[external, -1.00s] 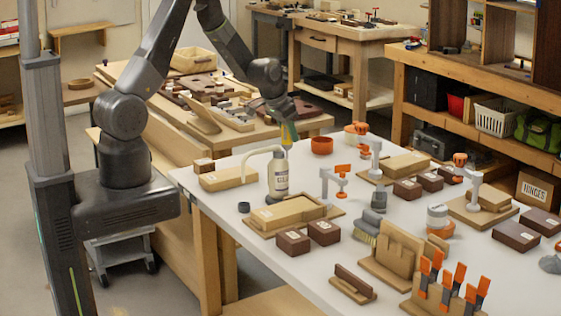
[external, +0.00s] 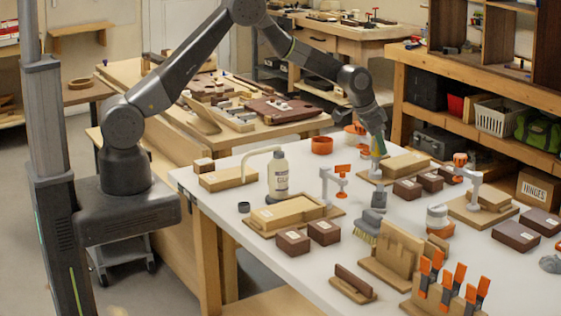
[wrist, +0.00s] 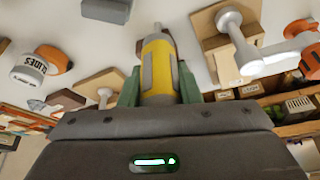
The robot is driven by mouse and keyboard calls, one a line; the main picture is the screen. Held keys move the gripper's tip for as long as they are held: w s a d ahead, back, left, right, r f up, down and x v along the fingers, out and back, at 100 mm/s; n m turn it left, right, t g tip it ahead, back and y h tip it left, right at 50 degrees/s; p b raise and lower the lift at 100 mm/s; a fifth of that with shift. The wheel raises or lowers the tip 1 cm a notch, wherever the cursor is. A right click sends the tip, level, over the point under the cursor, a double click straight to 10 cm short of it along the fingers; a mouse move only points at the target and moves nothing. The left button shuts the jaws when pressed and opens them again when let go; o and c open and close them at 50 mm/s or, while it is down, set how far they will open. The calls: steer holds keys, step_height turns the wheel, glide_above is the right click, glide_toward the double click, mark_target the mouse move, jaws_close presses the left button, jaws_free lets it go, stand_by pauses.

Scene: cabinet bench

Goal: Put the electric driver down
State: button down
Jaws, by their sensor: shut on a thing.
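The electric driver (wrist: 158,68) is a yellow and grey tool with a narrow pale tip. My gripper (wrist: 158,88) is shut on it, with green fingers on both sides of its body. In the external view my gripper (external: 377,143) is low over the far side of the white table (external: 230,255), with a yellow part of the driver just showing. It is beside a clamped wooden block (external: 407,163). I cannot tell whether the driver touches the table or something on it.
A glue bottle (external: 279,174) stands further left. Dark boxes (external: 407,188) lie just in front, and another clamp stand (external: 472,180) is to the right.

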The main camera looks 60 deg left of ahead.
steer(key=s+d+r+m+h+b, duration=0.2)
steer(key=d+m, duration=0.3)
steer(key=d, duration=2.7)
steer(key=s+d+m+g, duration=0.1)
steer(key=s+d+m, duration=0.1)
steer(key=s+d, duration=0.7)
steer(key=f, duration=0.3)
steer(key=w+f, duration=0.1)
steer(key=f, duration=0.6)
steer(key=shift+w+d, duration=0.15)
steer(key=shift+d, duration=0.1)
steer(key=shift+f, duration=0.1)
steer(key=shift+f, duration=0.15)
steer(key=c, duration=1.1)
jaws_free()
steer(key=shift+g, duration=0.3)
steer(key=shift+o, duration=0.2)
